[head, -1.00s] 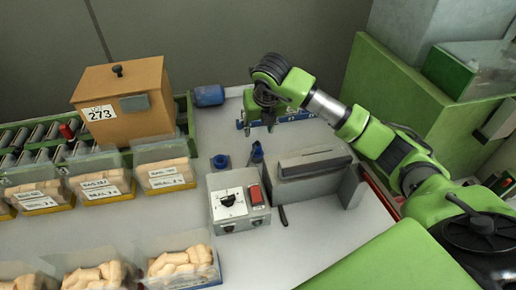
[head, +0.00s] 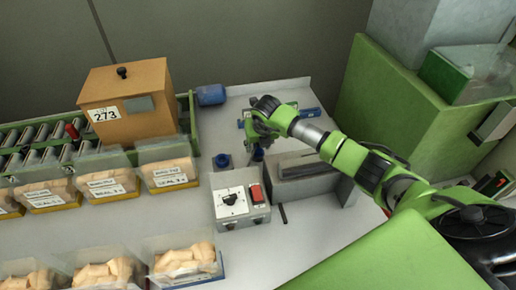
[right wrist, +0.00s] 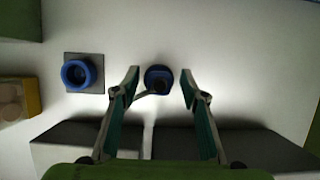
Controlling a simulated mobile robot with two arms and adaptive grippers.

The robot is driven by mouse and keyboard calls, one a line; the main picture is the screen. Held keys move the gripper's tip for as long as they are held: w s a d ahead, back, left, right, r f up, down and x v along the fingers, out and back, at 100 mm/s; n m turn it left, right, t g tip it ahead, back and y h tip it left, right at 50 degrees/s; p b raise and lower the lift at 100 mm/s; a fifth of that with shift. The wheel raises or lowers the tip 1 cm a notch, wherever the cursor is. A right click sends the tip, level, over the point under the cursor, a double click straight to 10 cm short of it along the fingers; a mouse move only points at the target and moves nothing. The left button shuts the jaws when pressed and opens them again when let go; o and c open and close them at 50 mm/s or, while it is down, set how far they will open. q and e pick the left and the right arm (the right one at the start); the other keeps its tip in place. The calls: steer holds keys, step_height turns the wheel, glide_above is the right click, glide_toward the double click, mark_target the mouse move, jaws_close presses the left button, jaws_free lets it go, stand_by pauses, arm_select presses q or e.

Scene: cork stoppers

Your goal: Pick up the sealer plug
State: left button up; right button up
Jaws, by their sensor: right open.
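The sealer plug, which I take to be the small blue piece with a dark top (head: 258,155), stands on the grey bench behind the control box. In the right wrist view it (right wrist: 158,84) lies between my fingertips, with a thin dark strip at its left side. My right gripper (head: 252,139) is open above it, fingers pointing down; the right wrist view shows the two fingers (right wrist: 160,73) apart on either side, with no visible contact. A blue ring on a grey square plate (right wrist: 82,73) sits to the left; it also shows in the head view (head: 222,161). My left gripper is out of view.
A control box with a dial and red switch (head: 240,207) and a grey slotted block (head: 304,187) stand in front of the plug. Trays of corks (head: 168,175), a wooden box (head: 128,104) and a blue cylinder (head: 211,95) are to the left.

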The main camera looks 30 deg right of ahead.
steer(key=shift+w+f, duration=0.1)
steer(key=shift+f, duration=0.2)
jaws_close()
steer(key=shift+r, duration=0.15)
